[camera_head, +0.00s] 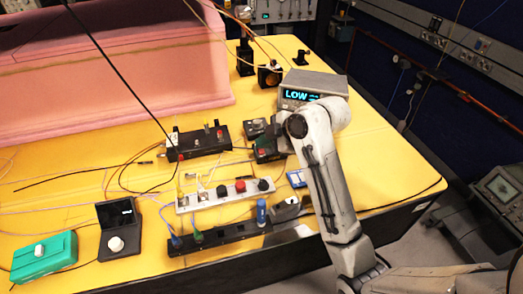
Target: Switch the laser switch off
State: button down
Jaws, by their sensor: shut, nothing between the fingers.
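No control carries a label that I can read as the laser switch, so I cannot tell which one it is or how it is set. A pale metal strip (211,195) bears a red knob (240,186) and black knobs. A teal box (44,257) with a white button (39,249) lies at the front left. A black box (119,230) with a pale round knob (116,244) stands beside it. My arm reaches in from the lower right and bends above the right part of the table. I cannot make out my gripper's fingers; the arm appears to hide them.
A yellow table (100,173) carries loose cables and a pink foam enclosure (120,70) at the back left. A display reading LOW (301,95) stands behind my arm. A black strip (222,236) with coloured plugs lies near the front edge. Bare yellow surface shows at left.

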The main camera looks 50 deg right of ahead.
notch_tip(320, 180, up, 5)
jog(key=p, duration=0.4)
dwell(0.8)
